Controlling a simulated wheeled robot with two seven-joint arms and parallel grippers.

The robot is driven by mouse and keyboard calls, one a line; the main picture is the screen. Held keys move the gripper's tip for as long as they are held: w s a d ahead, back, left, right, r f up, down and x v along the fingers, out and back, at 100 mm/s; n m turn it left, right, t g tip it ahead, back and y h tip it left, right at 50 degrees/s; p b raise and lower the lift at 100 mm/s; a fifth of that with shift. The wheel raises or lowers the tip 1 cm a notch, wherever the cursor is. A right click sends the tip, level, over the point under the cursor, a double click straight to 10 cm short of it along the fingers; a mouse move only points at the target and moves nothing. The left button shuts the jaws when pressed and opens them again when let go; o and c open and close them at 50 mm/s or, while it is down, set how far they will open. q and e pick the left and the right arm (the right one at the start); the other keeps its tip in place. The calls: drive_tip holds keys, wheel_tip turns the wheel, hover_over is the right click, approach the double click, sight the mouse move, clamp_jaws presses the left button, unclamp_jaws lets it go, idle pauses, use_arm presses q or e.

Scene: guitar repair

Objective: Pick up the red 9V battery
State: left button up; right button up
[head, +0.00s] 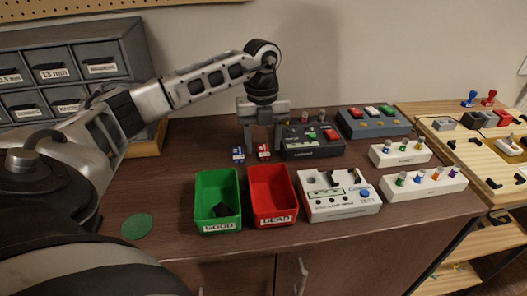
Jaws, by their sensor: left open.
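The red 9V battery (263,152) stands on the brown cabinet top, behind the red bin. A blue battery (238,155) stands just left of it. My left gripper (263,143) points straight down with its fingers apart, over the red battery. The fingertips appear to come down on either side of the red battery's upper part. I cannot tell from this view how deep they reach or whether they touch it. My right gripper is not in view.
A green bin (205,181) marked GOOD, with a dark item inside, and a red bin (262,179) marked DEAD stand in front. A white tester (340,209) is to their right. A dark device (300,152) stands close right of the gripper. A green disc (137,227) lies front left.

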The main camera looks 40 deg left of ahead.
use_arm(q)
drive_tip(key=shift+s+f, duration=0.1)
drive_tip(key=shift+f, duration=0.45)
drive_tip(key=c, duration=1)
drive_tip(key=shift+o, duration=0.2)
drive_tip(key=shift+r, duration=0.1)
